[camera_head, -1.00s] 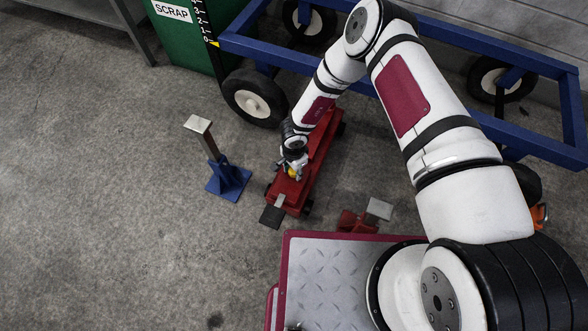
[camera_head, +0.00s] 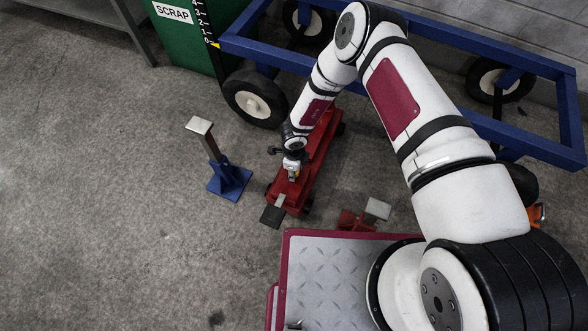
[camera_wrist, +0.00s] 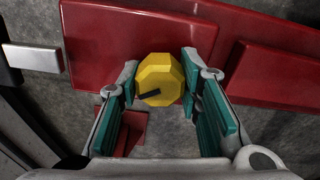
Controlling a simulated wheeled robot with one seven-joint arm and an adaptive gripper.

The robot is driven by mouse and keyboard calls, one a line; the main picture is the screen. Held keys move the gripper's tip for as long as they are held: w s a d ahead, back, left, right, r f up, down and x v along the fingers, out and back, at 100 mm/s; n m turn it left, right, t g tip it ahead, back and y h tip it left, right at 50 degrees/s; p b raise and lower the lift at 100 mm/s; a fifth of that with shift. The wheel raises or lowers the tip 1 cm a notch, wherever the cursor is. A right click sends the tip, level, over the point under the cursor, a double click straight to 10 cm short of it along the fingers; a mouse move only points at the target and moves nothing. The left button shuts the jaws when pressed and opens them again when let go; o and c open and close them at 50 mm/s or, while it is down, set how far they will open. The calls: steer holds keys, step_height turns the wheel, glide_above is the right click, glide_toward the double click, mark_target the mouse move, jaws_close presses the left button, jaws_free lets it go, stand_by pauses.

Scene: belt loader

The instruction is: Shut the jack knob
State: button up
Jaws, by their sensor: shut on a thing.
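The jack knob is a yellow faceted knob (camera_wrist: 159,78) with a dark pointer mark, in the middle of the wrist view. It sits at the red floor jack (camera_wrist: 130,40), which also shows in the head view (camera_head: 318,150) on the concrete floor. My gripper (camera_wrist: 160,84) has its two teal-padded fingers against the knob's left and right sides, shut on it. In the head view my gripper (camera_head: 293,172) is over the front part of the jack, and the knob there is mostly hidden by it.
A blue jack stand (camera_head: 229,180) stands left of the jack, and a red stand (camera_head: 362,218) stands to its right. A blue wheeled frame (camera_head: 290,60) is behind. A green scrap bin (camera_head: 182,45) is at the back left. Open floor lies at left.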

steer(key=m+p, duration=0.1)
steer(key=m, duration=0.5)
stand_by(0.7)
steer(key=o, duration=1.1)
steer(key=shift+o, duration=0.2)
steer(key=shift+r, duration=0.1)
step_height(320, 180, up, 12)
